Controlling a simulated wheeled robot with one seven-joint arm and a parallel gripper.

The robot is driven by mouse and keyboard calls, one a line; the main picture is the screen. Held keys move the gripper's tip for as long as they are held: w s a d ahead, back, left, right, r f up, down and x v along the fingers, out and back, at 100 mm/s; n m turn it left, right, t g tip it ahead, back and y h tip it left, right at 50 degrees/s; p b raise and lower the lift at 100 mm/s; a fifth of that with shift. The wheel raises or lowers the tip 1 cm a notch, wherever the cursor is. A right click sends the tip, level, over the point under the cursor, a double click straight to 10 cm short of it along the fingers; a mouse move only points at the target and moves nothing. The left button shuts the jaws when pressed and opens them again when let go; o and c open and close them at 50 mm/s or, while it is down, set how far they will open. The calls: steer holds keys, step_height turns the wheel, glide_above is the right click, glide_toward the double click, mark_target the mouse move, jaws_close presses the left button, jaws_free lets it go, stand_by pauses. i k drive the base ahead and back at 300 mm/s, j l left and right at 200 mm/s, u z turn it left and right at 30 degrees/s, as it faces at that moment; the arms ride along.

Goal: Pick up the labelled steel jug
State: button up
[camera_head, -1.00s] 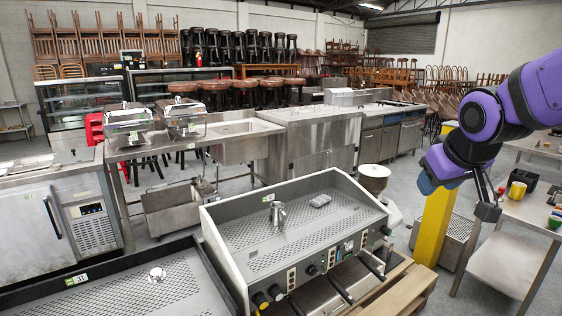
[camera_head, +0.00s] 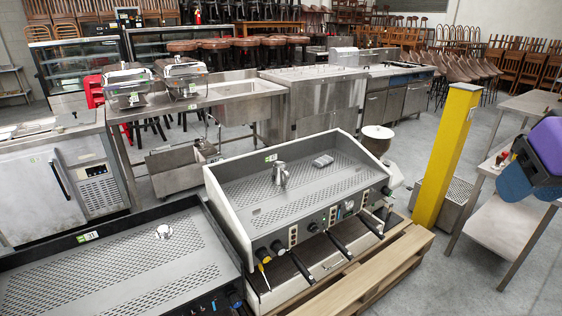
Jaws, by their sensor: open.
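A small steel jug (camera_head: 280,173) stands upright on the perforated top tray of the espresso machine (camera_head: 330,205) in the middle. No label can be made out on the jug at this size. A second small shiny steel item (camera_head: 163,231) sits on the top of the machine (camera_head: 120,270) at the lower left; its shape is unclear. Only purple and blue links of my arm show at the right edge, well to the right of the jug. My gripper is out of view.
A grey block-like item (camera_head: 323,160) lies to the right of the jug. Raised walls edge the espresso machine's top. It rests on a wooden pallet (camera_head: 370,285). A yellow post (camera_head: 447,155) and a steel table (camera_head: 505,220) stand to the right. Bare floor (camera_head: 440,280) shows between.

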mark_target(280, 177)
steer(key=i+l+u, duration=0.1)
steer(key=u, duration=0.3)
steer(key=i+l+u, duration=0.1)
steer(key=u, duration=0.3)
steer(key=l+u, duration=0.25)
steer(key=u, duration=0.15)
steer(key=i+l+u, duration=0.15)
steer(key=l, duration=0.5)
steer(key=i+l+u, duration=0.15)
steer(key=l, duration=0.55)
steer(key=i+l+u, duration=0.15)
steer(key=l, duration=0.55)
steer(key=k, duration=0.05)
